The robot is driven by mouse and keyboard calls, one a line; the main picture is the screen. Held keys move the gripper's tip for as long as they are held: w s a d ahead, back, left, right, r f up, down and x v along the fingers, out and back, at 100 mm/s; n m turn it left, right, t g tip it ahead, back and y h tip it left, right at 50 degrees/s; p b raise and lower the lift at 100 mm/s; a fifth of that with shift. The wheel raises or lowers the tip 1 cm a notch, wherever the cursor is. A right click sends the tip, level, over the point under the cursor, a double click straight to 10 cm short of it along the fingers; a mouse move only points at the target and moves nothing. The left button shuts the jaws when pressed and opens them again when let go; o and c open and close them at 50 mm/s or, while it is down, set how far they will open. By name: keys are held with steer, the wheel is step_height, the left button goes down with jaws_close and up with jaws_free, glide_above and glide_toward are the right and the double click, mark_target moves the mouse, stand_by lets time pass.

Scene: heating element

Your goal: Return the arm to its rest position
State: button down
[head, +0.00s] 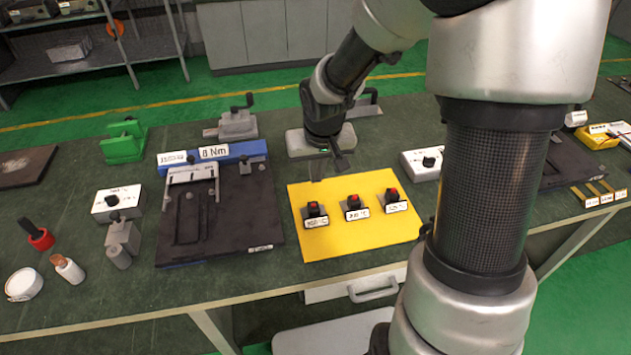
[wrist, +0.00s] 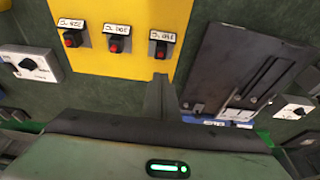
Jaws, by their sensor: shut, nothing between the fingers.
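My gripper (head: 328,168) hangs from my arm above the back left part of the yellow board (head: 345,240). Its fingers are shut with nothing between them. The fingers also show in the wrist view (wrist: 159,98), pointing toward the yellow board (wrist: 130,60). Three small black switches with red tops stand in a row on the board: a left one (head: 315,210), a middle one (head: 353,204) and a right one (head: 391,196). Each has a white label in front. My gripper is apart from the switches. My arm bends over the bench from the right side.
A dark plate fixture (head: 215,215) with a blue block (head: 240,153) behind it lies left of the board. White knob boxes (head: 117,203) (head: 425,163) flank them. A vise (head: 236,122) and green block (head: 124,141) stand at the back.

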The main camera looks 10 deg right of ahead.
steer(key=shift+v, duration=0.8)
